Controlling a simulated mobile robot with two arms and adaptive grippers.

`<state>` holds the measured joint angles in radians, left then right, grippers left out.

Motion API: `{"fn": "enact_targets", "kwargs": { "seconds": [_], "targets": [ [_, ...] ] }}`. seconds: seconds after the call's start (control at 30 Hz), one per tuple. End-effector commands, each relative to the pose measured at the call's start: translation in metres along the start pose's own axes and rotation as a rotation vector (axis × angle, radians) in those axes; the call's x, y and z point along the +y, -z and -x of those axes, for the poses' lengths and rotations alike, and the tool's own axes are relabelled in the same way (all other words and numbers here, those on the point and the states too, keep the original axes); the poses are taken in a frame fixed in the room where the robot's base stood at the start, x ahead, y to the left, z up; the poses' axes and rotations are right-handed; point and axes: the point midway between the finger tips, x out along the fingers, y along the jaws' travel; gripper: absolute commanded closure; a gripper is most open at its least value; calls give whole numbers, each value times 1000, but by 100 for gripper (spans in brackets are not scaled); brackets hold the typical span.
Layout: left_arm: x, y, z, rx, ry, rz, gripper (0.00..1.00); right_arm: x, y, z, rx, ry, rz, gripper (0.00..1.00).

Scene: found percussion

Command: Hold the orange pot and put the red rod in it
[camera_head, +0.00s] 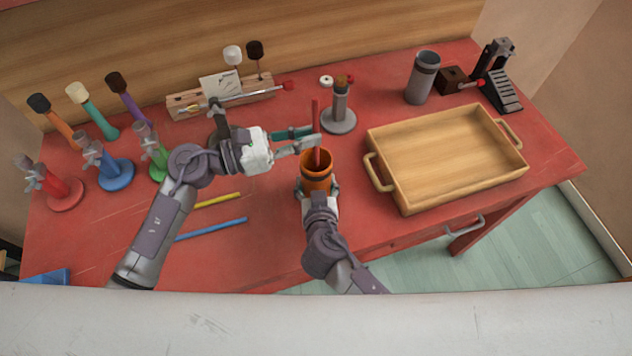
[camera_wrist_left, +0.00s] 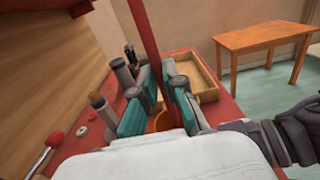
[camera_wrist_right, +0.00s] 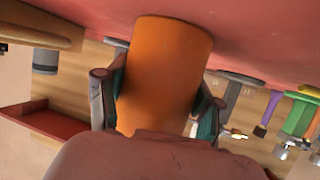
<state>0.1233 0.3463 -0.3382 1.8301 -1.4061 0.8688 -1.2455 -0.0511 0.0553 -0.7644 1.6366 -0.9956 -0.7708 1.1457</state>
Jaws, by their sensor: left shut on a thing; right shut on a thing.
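The orange pot (camera_head: 317,171) stands near the front middle of the red table. My right gripper (camera_head: 318,188) is shut on it from the front, and in the right wrist view the pot (camera_wrist_right: 168,75) sits between both fingers. The red rod (camera_head: 315,124) is upright, with its lower end inside the mouth of the pot. My left gripper (camera_head: 306,140) is shut on the rod above the pot's rim. In the left wrist view the rod (camera_wrist_left: 146,45) passes between the fingers. Whether the rod's lower end touches the pot's bottom is hidden.
A wooden tray (camera_head: 445,150) lies right of the pot. A grey stand (camera_head: 339,118) is just behind. Yellow (camera_head: 217,201) and blue (camera_head: 211,229) rods lie at the left front. Several coloured stands with mallets and clamps fill the far left. A grey cup (camera_head: 422,80) stands at the back right.

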Motion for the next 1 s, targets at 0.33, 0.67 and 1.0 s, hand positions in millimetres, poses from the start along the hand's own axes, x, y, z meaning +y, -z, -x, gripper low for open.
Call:
{"fn": "enact_targets", "kwargs": {
  "seconds": [0.33,0.67,1.0],
  "targets": [
    [0,21,0,-1,0,1,100,0,-1,0,-1,0,0,76],
    [0,22,0,-1,0,0,85,0,-1,0,-1,0,0,76],
    [0,22,0,-1,0,0,84,0,-1,0,-1,0,0,76]
  ]
}}
